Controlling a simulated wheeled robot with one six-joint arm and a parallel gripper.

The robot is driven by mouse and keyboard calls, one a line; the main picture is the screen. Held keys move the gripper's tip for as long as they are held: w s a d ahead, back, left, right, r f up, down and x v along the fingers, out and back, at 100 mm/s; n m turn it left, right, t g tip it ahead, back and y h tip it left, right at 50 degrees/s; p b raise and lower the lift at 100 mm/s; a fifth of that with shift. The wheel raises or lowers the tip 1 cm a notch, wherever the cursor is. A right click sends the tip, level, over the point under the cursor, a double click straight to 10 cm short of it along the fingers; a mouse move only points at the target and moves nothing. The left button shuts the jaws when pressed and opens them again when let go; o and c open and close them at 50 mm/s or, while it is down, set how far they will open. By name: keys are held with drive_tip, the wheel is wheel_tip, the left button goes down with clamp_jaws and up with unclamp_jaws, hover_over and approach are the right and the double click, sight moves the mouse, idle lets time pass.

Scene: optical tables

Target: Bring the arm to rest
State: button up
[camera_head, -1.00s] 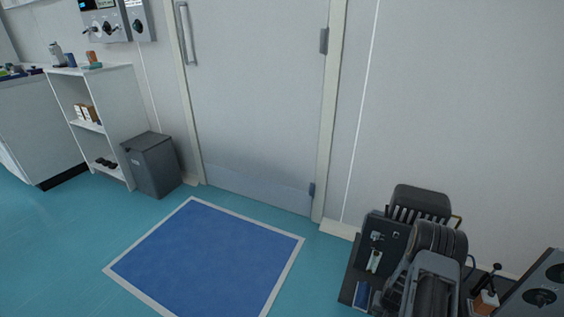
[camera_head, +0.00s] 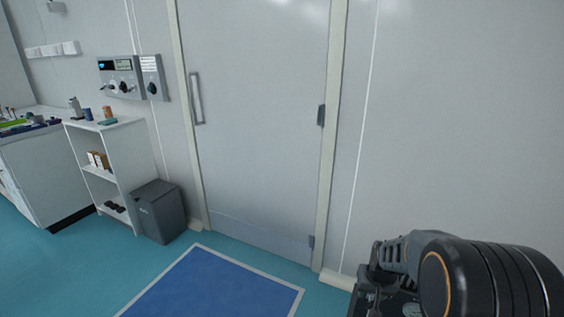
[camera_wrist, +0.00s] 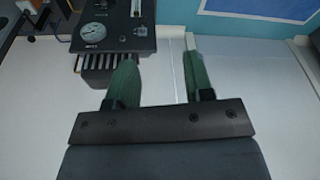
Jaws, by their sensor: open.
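My gripper (camera_wrist: 160,72) shows in the wrist view with its two green fingers spread apart. Nothing is between the fingers; pale surface shows through the gap. In the head view my arm (camera_head: 490,280) fills the lower right corner as thick dark links, close to the camera. I cannot make out the fingers in the head view.
A closed grey door (camera_head: 255,120) stands ahead, with a blue mat (camera_head: 205,288) on the floor before it. Left of it are a grey bin (camera_head: 160,213), a white shelf (camera_head: 125,165) and a white bench (camera_head: 45,185). A control panel (camera_head: 125,80) hangs above.

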drive_tip(key=s+a+r+p, duration=0.3)
drive_tip(key=s+r+p, duration=0.1)
drive_tip(key=r, duration=0.6)
drive_tip(key=s+a+r+n+p, duration=0.1)
drive_tip(key=s+r+p, duration=0.4)
drive_tip(key=r, duration=0.5)
drive_tip(key=s+a+r+n+t+p, duration=0.1)
drive_tip(key=s+a+r+p, duration=0.3)
drive_tip(key=r, duration=0.6)
drive_tip(key=shift+s+a+p, duration=0.3)
drive_tip(key=shift+s+p, duration=0.15)
drive_tip(key=shift+p, duration=0.15)
